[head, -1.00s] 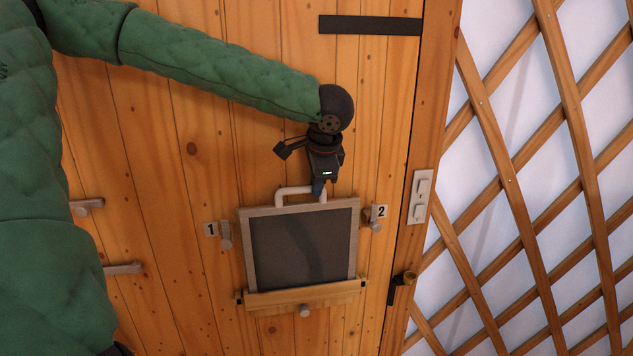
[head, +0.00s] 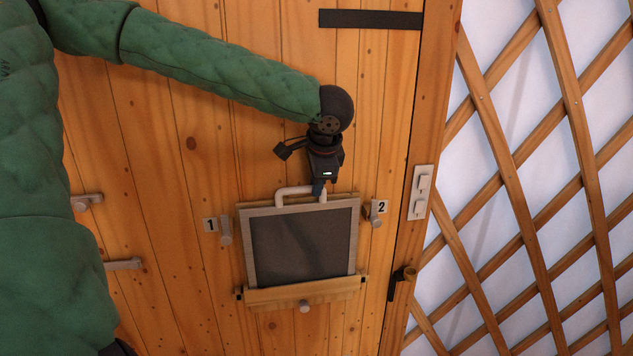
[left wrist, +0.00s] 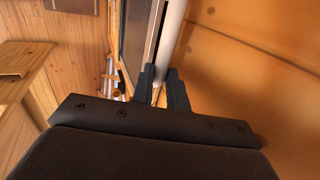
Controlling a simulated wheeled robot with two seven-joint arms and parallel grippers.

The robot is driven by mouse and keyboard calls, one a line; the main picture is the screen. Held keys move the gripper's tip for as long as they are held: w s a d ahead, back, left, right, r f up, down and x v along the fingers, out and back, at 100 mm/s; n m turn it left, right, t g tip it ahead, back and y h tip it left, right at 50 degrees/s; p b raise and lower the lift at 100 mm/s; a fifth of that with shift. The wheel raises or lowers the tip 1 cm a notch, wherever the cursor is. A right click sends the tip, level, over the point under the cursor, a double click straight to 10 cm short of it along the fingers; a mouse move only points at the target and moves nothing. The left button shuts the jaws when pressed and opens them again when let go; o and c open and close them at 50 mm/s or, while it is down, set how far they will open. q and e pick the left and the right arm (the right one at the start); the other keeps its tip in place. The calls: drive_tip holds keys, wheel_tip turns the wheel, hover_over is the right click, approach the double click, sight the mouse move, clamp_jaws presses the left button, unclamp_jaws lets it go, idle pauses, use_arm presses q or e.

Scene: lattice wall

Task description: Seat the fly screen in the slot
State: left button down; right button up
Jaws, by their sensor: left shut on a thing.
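The fly screen (head: 302,246) is a dark mesh in a pale frame with a white handle (head: 293,191) on top. It stands nearly upright against the plank door, tilted slightly in the picture. Its lower edge goes behind a wooden ledge (head: 303,295), which hides it; how deep it sits in the slot there I cannot tell. My left gripper (head: 319,188) is shut on the right part of the handle from above. In the left wrist view, the fingers (left wrist: 161,88) close around the white handle (left wrist: 172,35), beside the screen. My right gripper is not in view.
Wooden turn-pegs flank the screen, beside label 1 (head: 210,226) and label 2 (head: 382,207). A knob (head: 304,306) sits on the ledge. A switch plate (head: 420,192) and a door handle (head: 401,281) are to the right, before the lattice wall (head: 545,170).

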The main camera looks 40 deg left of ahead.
use_arm(q)
drive_tip(key=shift+f, duration=0.25)
drive_tip(key=c, duration=0.9)
unclamp_jaws()
drive_tip(key=shift+d+r, duration=0.1)
drive_tip(key=shift+r, duration=0.05)
drive_tip(key=shift+c, duration=0.2)
drive_tip(key=shift+c, duration=0.6)
drive_tip(key=shift+r, duration=0.2)
drive_tip(key=shift+r, duration=0.15)
drive_tip(key=o, duration=0.4)
drive_tip(key=shift+p+v, duration=1.45)
drive_tip(key=shift+v, duration=0.05)
drive_tip(key=shift+a+p+v, duration=0.15)
drive_tip(key=shift+p+v, duration=0.5)
drive_tip(key=shift+v, duration=0.1)
drive_tip(key=shift+a+p+v, duration=0.15)
drive_tip(key=shift+p+v, duration=0.5)
drive_tip(key=shift+v, duration=0.15)
drive_tip(key=shift+w+r, duration=0.1)
